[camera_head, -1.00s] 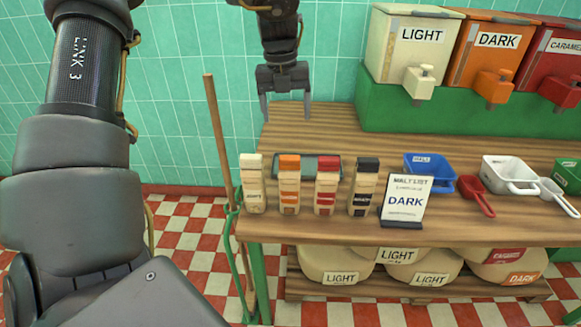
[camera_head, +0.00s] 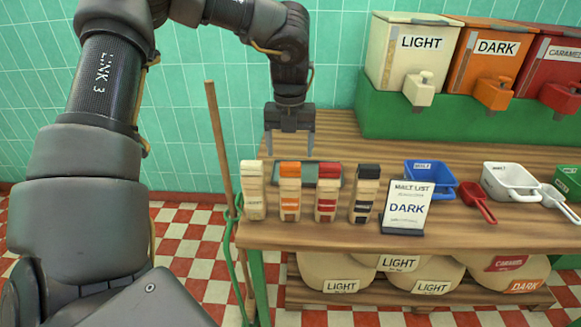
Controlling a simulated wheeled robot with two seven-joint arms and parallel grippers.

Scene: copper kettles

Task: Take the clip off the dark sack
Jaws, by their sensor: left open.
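Four-sided upright small tan packs stand in a row on the wooden bench. One has an orange top and orange bands (camera_head: 290,195), matching the orange of the bin marked DARK; its small print is too small to read. Its coloured top may be a clip, but I cannot tell. A large sack with an orange DARK label (camera_head: 525,286) lies on the lower shelf at right; no clip shows on it. My left gripper (camera_head: 290,152) is open and empty, pointing down, above and behind the orange-topped pack. My right gripper is out of view.
White-, red- and black-topped packs (camera_head: 253,192) (camera_head: 327,195) (camera_head: 365,196) stand beside it, with a dark tray (camera_head: 312,183) behind. A DARK sign (camera_head: 405,208), blue scoop tub (camera_head: 428,178) and bins (camera_head: 483,48) are further right. The back-left bench is clear.

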